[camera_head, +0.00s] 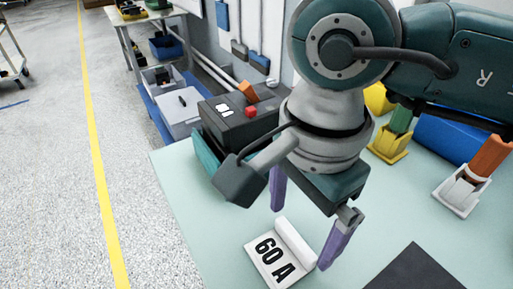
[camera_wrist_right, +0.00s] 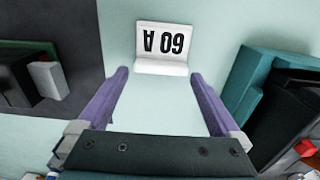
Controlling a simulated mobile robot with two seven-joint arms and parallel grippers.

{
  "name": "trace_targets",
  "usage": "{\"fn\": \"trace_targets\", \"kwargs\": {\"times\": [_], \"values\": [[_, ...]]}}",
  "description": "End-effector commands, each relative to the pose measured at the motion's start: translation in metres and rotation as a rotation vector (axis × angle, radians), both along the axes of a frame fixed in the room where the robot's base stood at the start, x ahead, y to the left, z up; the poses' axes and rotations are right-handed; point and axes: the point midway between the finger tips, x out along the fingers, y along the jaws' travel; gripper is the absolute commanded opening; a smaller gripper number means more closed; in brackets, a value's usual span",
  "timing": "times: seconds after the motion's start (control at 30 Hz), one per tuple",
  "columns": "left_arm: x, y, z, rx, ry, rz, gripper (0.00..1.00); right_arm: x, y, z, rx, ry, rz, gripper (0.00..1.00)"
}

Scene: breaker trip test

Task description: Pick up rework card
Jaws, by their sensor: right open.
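A white folded card (camera_head: 275,258) printed "60 A" rests on the pale green table, with a raised rounded edge on one side. It also shows in the right wrist view (camera_wrist_right: 163,45), upside down, just beyond the fingertips. No card marked "rework" can be read. My right gripper (camera_head: 300,237) is open, with two purple fingers above the table beside the card. In the right wrist view, the space between the fingers (camera_wrist_right: 160,76) is empty, and the card lies ahead, roughly centred between them. My left gripper is not in view.
A black tester box (camera_head: 240,120) with a red button stands behind the gripper. A yellow holder (camera_head: 388,150) with a green piece and a white holder (camera_head: 462,192) with an orange piece stand at right. A black mat (camera_head: 415,270) lies at front right.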

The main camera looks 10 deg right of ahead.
Motion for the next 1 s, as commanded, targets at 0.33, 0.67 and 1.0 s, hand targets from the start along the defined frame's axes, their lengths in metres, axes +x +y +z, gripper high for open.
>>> {"fn": "trace_targets", "kwargs": {"times": [0.33,0.67,1.0], "values": [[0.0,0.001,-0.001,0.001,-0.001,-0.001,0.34,0.0,0.0,-0.031,0.001,0.0,-0.001,1.0],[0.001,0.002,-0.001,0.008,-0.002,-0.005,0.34,0.001,0.0,-0.03,0.0,0.0,-0.001,0.76],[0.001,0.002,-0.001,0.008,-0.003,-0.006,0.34,0.001,0.0,-0.03,0.0,0.0,-0.001,0.39]]}}
